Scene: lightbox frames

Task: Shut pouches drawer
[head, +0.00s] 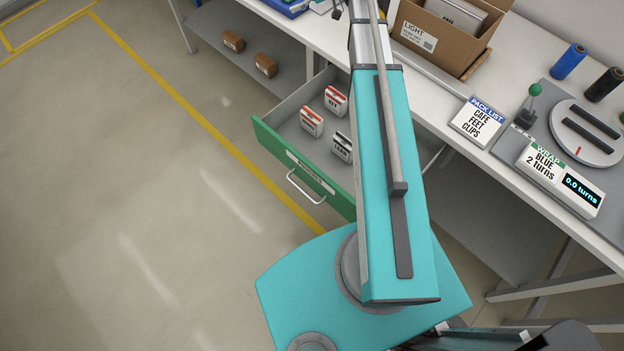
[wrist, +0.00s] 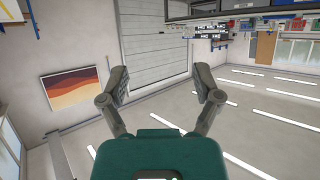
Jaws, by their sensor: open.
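In the head view the green-fronted drawer (head: 270,160) stands pulled out from under the white bench. It has a silver bar handle (head: 305,188) and a label strip whose small print I cannot read. Several small pouches stand inside, among them an orange-topped one (head: 311,122) and a dark-topped one (head: 342,147). My arm crosses in front of the drawer's right end and hides part of it. My gripper (wrist: 165,85) shows in the wrist view, open and empty, facing a wall and floor. The drawer is not in that view.
The bench (head: 455,85) holds an open cardboard box (head: 445,35), a pack list sign (head: 478,122), a wrap turntable (head: 590,133) and a wrap display (head: 560,182). Two small brown boxes sit on a lower shelf (head: 215,60). The floor left of the drawer is clear.

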